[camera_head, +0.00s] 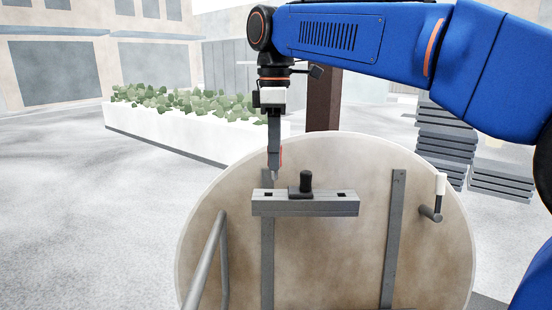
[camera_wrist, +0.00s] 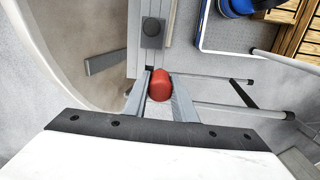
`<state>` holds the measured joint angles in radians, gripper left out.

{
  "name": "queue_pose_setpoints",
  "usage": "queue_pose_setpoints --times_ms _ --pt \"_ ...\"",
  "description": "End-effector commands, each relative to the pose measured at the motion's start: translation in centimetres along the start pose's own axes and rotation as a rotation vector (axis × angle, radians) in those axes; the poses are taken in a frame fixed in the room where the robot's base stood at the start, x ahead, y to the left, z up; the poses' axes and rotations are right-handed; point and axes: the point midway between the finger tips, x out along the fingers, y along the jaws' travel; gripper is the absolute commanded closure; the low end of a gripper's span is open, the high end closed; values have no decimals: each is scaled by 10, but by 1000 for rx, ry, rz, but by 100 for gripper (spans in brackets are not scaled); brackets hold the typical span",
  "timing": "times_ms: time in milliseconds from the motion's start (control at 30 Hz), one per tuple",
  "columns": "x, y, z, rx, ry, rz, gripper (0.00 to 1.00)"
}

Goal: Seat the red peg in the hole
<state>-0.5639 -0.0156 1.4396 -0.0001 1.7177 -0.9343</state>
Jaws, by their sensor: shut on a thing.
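The red peg (camera_wrist: 159,85) is between the fingers of my gripper (camera_wrist: 160,92) in the wrist view, shut on it. In the head view my gripper (camera_head: 274,168) points down over the left end of a grey block (camera_head: 305,208), and only a sliver of the peg (camera_head: 281,156) shows. The block has a dark square hole at its left end (camera_head: 270,195) and another at its right end (camera_head: 342,194). A black knob (camera_head: 306,181) stands between them. In the wrist view part of a dark opening (camera_wrist: 149,68) shows just beyond the peg. The peg's lower end is hidden.
The block is mounted before a large round beige panel (camera_head: 330,160) with metal strips (camera_head: 393,240). A grey rail (camera_head: 208,260) is at left and a white-tipped handle (camera_head: 440,190) at right. Stacked grey slabs (camera_head: 445,140) and a white planter (camera_head: 180,135) stand behind.

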Motion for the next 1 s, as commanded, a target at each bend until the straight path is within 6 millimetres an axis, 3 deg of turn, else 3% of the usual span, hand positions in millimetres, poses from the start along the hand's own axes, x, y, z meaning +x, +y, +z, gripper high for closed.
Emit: queue_pose_setpoints --times_ms 433,1000 --pt "-36 16 -10 63 0 0 100" --pt "-33 17 -10 66 -1 -1 100"
